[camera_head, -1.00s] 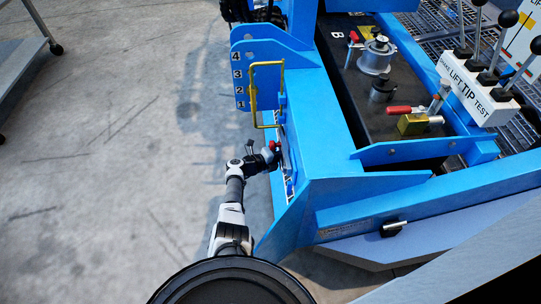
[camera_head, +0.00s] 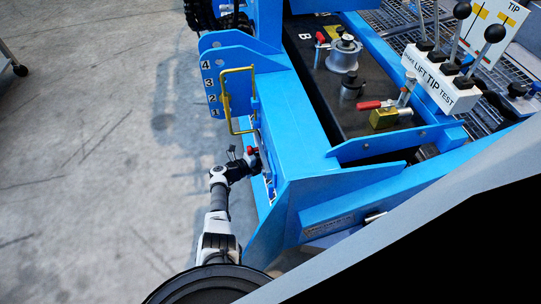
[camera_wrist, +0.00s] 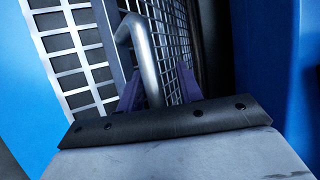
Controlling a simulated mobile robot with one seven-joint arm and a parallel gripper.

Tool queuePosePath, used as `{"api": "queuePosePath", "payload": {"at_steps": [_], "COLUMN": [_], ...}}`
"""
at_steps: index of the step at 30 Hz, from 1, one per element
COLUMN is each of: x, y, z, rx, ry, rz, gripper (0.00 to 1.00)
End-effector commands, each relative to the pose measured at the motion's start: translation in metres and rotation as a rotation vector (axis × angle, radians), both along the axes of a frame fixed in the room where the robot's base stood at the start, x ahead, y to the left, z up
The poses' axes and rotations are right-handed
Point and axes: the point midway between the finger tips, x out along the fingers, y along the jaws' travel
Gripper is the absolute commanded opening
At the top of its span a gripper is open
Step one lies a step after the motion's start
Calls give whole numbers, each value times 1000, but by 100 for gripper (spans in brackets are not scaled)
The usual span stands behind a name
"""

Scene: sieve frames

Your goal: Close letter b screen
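In the wrist view, a screen of light metal lattice (camera_wrist: 75,50) stands at the left, with a finer dark mesh (camera_wrist: 172,30) beside it. A bent grey metal handle (camera_wrist: 146,60) rises in front of the mesh. My gripper (camera_wrist: 160,93) has its two purplish fingers on either side of the handle, with a gap showing on the right. In the head view, my gripper (camera_head: 252,160) is at the blue machine's (camera_head: 290,130) left side, below the yellow bar. I cannot read a letter on the screen; a white B shows on the machine's dark top panel (camera_head: 318,60).
A yellow bar handle (camera_head: 226,100) stands by the plate numbered 1 to 4 (camera_head: 208,85). Black-knobbed levers (camera_head: 462,12) stand at the upper right. A grey slanted surface (camera_head: 400,195) crosses the lower right.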

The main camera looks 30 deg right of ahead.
Motion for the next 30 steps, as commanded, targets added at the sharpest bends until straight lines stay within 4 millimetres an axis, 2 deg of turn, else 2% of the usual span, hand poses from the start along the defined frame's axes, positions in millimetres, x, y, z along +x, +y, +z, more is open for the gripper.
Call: {"api": "queuePosePath", "payload": {"at_steps": [12,16,21,30], "x": [-10,-14,-16,-17], "y": [86,107,122,125], "z": [20,23,25,24], "rx": [-1,-2,-2,-2], "ry": [1,0,0,0], "rz": [2,-2,-4,-6], "gripper": [36,36,36,36]}}
